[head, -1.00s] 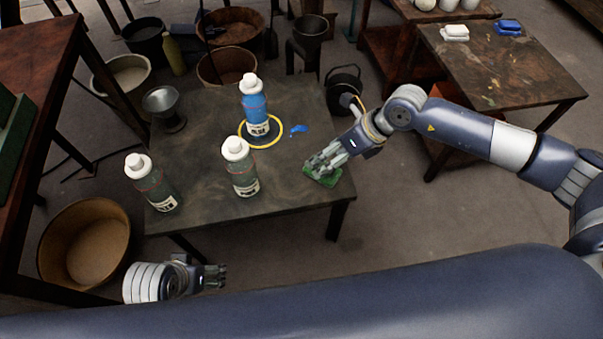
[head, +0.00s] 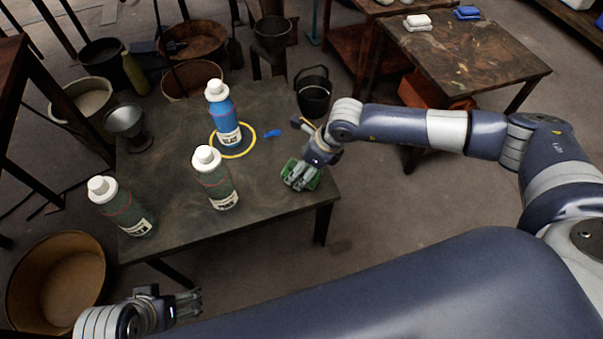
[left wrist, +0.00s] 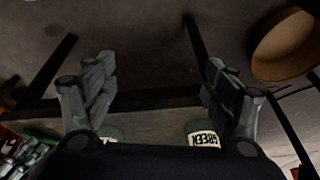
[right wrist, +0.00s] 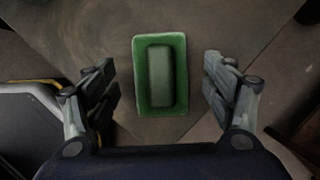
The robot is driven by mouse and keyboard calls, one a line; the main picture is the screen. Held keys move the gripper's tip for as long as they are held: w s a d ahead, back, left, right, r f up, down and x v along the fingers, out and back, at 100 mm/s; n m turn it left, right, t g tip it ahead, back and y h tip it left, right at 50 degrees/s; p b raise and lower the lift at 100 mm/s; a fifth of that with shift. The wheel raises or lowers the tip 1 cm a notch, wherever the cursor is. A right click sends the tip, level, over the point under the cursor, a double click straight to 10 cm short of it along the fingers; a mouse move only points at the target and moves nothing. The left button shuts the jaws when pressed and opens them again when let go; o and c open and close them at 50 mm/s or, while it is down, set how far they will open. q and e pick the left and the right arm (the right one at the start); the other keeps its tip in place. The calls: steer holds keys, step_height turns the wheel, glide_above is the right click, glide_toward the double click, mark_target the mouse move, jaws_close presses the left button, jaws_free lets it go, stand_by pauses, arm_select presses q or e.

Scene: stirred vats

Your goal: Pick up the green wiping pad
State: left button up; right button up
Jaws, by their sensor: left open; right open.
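The green wiping pad (head: 314,180) lies on the dark table near its right front edge, partly hidden by my right gripper in the head view. In the right wrist view the pad (right wrist: 141,80) is a green rectangle with a paler raised grip block on it. My right gripper (head: 296,183) is above the pad. Its open fingers (right wrist: 161,85) stand on either side with clear gaps. My left gripper (head: 197,303) is open and empty, low in front of the table's front edge. It also shows in the left wrist view (left wrist: 158,85).
On the table (head: 262,197) stand a blue bottle (head: 222,115) in a yellow ring, two greenish bottles (head: 215,178) (head: 123,208) and a metal funnel (head: 126,122). A black bucket (head: 313,95) stands behind the table.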

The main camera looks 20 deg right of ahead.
steer(key=shift+x, duration=0.8)
arm_select(q)
steer(key=shift+w+d+t, duration=0.15)
steer(key=shift+w+t, duration=0.15)
steer(key=shift+w, duration=0.35)
arm_select(e)
steer(key=c, duration=1.2)
steer(key=shift+c, duration=0.2)
